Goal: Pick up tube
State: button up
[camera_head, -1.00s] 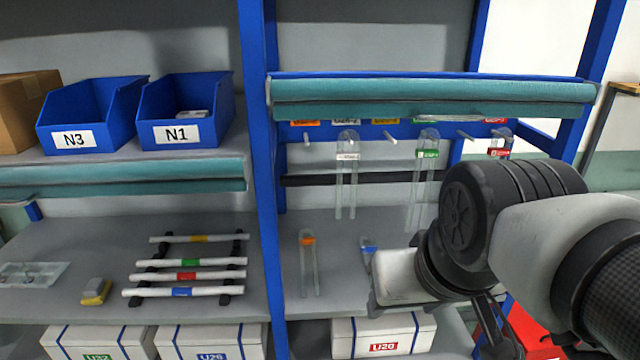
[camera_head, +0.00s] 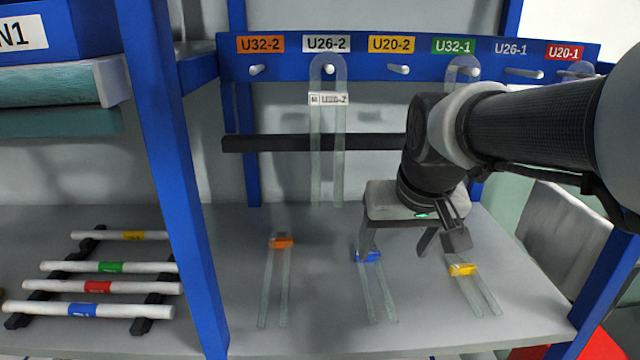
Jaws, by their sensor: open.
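Several clear U-shaped tubes are in view. Three lie on the grey shelf: the orange-tagged tube (camera_head: 276,285), the blue-tagged tube (camera_head: 378,292) and the yellow-tagged tube (camera_head: 475,290). Another clear tube (camera_head: 328,150) hangs from the U26-2 peg. A tube on the U32-1 peg (camera_head: 463,68) is mostly hidden by my arm, and part of one shows at the U20-1 peg (camera_head: 580,70). My gripper (camera_head: 398,250) points down over the shelf with its fingers apart. Its left finger overlaps the blue tag in the picture; I cannot tell whether they touch. Nothing shows between the fingers.
White rods with coloured bands lie on a black rack (camera_head: 22,321) at the left. A blue post (camera_head: 178,170) stands between rack and tubes. A blue rail (camera_head: 287,70) with labelled pegs and a dark bar (camera_head: 270,142) are behind. The shelf front is free between the tubes.

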jog(key=w+f, duration=0.4)
jog(key=w, duration=0.7)
jog(key=b, duration=0.2)
send_near(369, 265)
jog(key=shift+w+r+g, duration=0.2)
jog(key=shift+w+g, duration=0.1)
jog(key=shift+w, duration=0.4)
jog(key=x, duration=0.2)
jog(key=b+x, duration=0.1)
jog(key=x, duration=0.3)
jog(key=shift+w+f+b, duration=0.1)
jog(key=shift+w+b, duration=0.2)
jog(key=shift+w, duration=0.05)
jog(key=c, duration=1.2)
jog(key=shift+r, duration=0.2)
